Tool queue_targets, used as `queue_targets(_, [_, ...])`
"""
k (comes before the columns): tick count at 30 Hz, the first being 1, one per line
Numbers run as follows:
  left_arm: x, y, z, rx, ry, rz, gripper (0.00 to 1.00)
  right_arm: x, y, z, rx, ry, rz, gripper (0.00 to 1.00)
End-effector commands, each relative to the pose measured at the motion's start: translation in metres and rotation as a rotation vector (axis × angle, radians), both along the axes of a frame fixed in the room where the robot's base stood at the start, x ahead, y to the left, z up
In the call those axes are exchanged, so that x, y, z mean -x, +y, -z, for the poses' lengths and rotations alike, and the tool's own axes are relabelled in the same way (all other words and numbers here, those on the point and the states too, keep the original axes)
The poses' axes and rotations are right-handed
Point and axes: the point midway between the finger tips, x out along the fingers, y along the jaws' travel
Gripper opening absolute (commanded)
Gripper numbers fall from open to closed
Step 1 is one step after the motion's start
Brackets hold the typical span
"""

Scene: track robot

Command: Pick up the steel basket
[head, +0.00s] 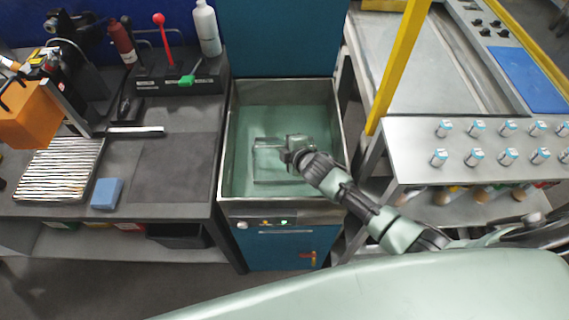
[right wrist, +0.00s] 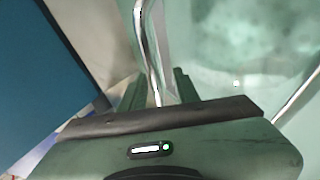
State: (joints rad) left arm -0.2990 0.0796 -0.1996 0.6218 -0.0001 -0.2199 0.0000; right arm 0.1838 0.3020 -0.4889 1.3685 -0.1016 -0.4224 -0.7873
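The steel basket (head: 265,181) sits in the greenish bath of a steel tank (head: 231,150) in the middle of the head view. Much of it is blurred by the liquid or covered by my right arm. My right gripper (head: 290,158) reaches down over the basket. In the right wrist view, its two green fingers (right wrist: 157,91) stand apart, with a thin steel bar (right wrist: 145,42), apparently part of the basket, between them. I see gaps beside the bar, so the fingers do not look closed on it. My left gripper is not in view.
The tank's raised rim surrounds the basket. A workbench (head: 180,165) with a blue block (head: 106,193) stands left. A steel table (head: 415,130) with several small blue-and-white items stands right.

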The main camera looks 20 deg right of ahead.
Motion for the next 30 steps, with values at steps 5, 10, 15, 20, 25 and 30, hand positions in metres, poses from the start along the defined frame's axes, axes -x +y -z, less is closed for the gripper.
queue_targets(5, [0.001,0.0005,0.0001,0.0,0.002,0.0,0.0,0.0002,-0.0004,0.0001,0.001,0.0,0.001,0.0])
queue_targets(10, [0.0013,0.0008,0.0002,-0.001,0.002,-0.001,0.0,0.0004,-0.0003,0.0004,0.001,0.001,0.001,0.0])
queue_targets(15, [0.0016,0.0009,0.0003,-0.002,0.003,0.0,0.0,0.0007,-0.0004,0.0006,0.001,0.001,0.001,0.0])
queue_targets(20, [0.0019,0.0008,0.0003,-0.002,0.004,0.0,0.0,0.0008,-0.0004,0.0009,0.001,0.002,0.0,0.0])
queue_targets(25, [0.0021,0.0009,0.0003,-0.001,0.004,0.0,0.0,0.001,-0.0004,0.0011,0.001,0.003,0.0,0.0])
queue_targets(30, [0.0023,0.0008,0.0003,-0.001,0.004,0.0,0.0,0.0011,-0.0004,0.0013,0.001,0.003,0.0,0.0])
